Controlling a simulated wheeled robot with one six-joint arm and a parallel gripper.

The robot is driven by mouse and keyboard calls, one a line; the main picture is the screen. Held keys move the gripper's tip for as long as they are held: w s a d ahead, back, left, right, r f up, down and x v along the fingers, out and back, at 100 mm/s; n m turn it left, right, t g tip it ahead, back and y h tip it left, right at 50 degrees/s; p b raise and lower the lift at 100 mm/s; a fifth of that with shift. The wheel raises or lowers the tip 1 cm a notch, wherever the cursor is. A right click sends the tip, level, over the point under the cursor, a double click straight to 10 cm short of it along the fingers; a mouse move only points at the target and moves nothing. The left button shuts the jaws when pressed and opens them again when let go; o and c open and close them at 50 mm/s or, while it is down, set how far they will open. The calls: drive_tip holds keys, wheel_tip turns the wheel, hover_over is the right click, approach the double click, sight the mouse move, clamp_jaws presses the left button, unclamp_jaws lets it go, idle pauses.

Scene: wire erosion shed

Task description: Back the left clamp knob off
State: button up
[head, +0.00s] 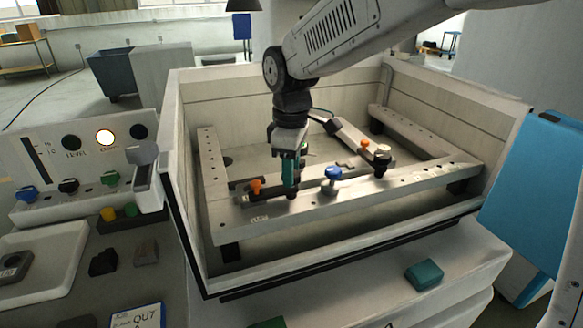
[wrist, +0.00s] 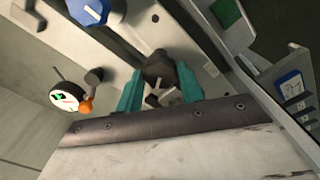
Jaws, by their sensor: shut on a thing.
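My gripper (head: 290,178), with teal fingers, points down over the front rail of the machine's frame. In the wrist view, the fingers (wrist: 160,92) close on both sides of a dark lobed knob (wrist: 160,68), the left clamp knob. In the head view only the dark bottom of this knob (head: 291,194) shows below the fingers; the rest is hidden. A similar black knob (head: 381,166) stands on the right, apart from my gripper. Between the two knobs, a blue knob (head: 333,173) stands on the rail; it also shows at the top of the wrist view (wrist: 90,10).
Orange knobs (head: 255,186) (head: 364,143) stand behind the front rail. The tank wall (head: 330,250) surrounds the frame. A round dial (wrist: 65,97) shows in the wrist view. A control panel (head: 85,165) is at left, a blue panel (head: 540,190) at right.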

idle(0.4)
drive_tip(key=o, duration=1)
drive_tip(key=shift+r, duration=0.1)
wheel_tip(320, 180, up, 8)
drive_tip(key=shift+f, duration=0.15)
